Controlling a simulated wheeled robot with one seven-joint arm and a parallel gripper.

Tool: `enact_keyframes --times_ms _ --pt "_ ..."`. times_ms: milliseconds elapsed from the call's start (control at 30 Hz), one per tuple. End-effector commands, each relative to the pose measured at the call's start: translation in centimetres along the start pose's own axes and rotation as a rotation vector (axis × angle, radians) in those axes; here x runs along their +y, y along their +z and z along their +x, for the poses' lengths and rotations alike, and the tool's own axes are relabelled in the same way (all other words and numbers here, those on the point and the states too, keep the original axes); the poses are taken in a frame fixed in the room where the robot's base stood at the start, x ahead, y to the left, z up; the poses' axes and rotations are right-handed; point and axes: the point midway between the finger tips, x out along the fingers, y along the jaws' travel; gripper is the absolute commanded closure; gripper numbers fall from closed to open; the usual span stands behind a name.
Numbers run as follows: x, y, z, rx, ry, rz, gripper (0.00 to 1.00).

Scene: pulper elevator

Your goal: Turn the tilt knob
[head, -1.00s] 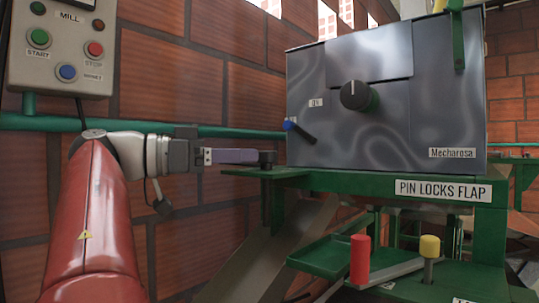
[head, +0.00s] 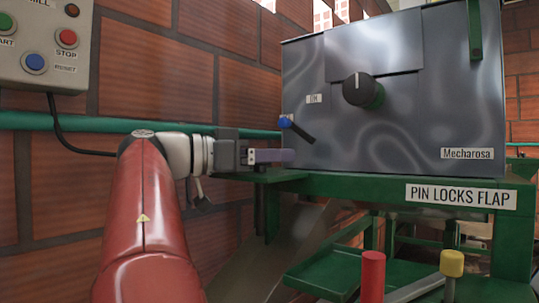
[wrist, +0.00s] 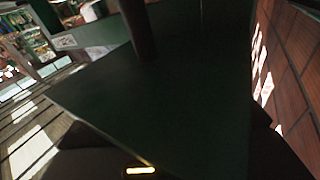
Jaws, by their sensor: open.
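A black round knob (head: 362,90) with a white pointer line sits on the front of a grey metal box (head: 400,130). The pointer stands about straight up. No readable label names it as the tilt knob. A lever with a blue ball (head: 285,122) is lower left on the same face, below a small white label. My gripper (head: 288,156) points right at the box's lower left edge, below the blue ball and left of the knob. Its fingers show edge-on, with nothing seen between them. The wrist view shows no knob that I can make out.
A green frame (head: 335,184) labelled PIN LOCKS FLAP carries the box. Red (head: 372,275) and yellow (head: 452,264) capped posts stand below. A button panel (head: 45,45) hangs at upper left. A dark green surface (wrist: 150,110) fills the wrist view, with a dark post (wrist: 138,30).

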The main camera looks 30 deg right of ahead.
Motion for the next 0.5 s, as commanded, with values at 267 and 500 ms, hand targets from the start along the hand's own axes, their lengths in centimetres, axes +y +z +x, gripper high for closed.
enact_keyframes --times_ms 267,500 --pt "0.01 0.0 -0.02 0.0 0.0 0.0 0.57" --pt "0.01 0.0 -0.03 0.0 0.0 0.0 0.85"
